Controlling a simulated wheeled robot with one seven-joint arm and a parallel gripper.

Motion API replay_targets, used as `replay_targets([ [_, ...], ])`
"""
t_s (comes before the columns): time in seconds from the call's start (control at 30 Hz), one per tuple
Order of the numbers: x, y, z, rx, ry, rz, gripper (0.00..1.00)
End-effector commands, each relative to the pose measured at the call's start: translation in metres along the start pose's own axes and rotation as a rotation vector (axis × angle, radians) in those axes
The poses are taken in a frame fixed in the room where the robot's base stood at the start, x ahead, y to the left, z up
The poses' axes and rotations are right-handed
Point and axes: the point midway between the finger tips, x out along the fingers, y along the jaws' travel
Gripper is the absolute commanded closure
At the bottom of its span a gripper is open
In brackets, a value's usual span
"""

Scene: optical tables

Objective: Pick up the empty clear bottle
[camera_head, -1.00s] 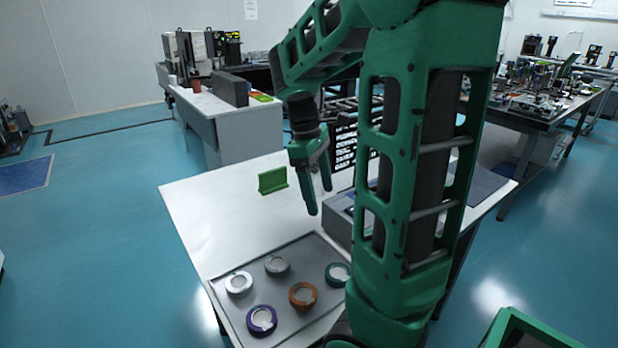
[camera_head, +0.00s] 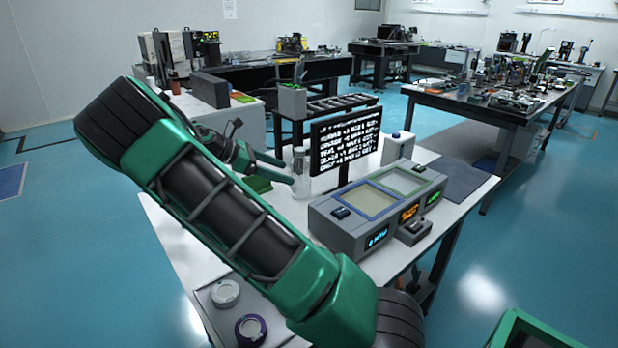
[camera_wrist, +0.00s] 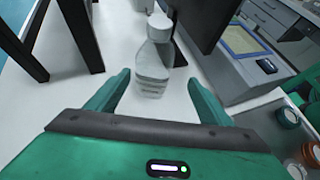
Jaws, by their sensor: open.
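A clear bottle (camera_head: 300,172) stands upright on the white table, just left of the black text screen. In the wrist view the bottle (camera_wrist: 155,58) is ahead of my gripper, roughly centred between the fingers, with a light cap and a banded lower body. My gripper (camera_wrist: 160,90) is open and empty; its green fingers spread to either side of the bottle's lower part. In the head view my gripper (camera_head: 284,168) reaches toward the bottle from the left. I cannot tell whether any finger touches it.
The black screen (camera_head: 345,140) stands close behind and right of the bottle. A grey device with display panels (camera_head: 345,232) sits to the right. A white bottle (camera_head: 398,148) stands behind it. A tray (camera_head: 208,305) with round lidded containers lies at the front left, partly behind my arm.

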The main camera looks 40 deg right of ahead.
Motion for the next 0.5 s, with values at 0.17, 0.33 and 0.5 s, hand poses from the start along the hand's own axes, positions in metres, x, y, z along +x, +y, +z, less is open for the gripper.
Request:
replay_targets([
  [0.17,-0.001,0.007,-0.010,0.000,-0.062,0.013,0.26],
  [0.33,0.008,0.009,-0.011,0.001,-0.077,0.014,0.26],
  [0.5,0.033,0.009,-0.010,0.001,-0.077,0.015,0.26],
])
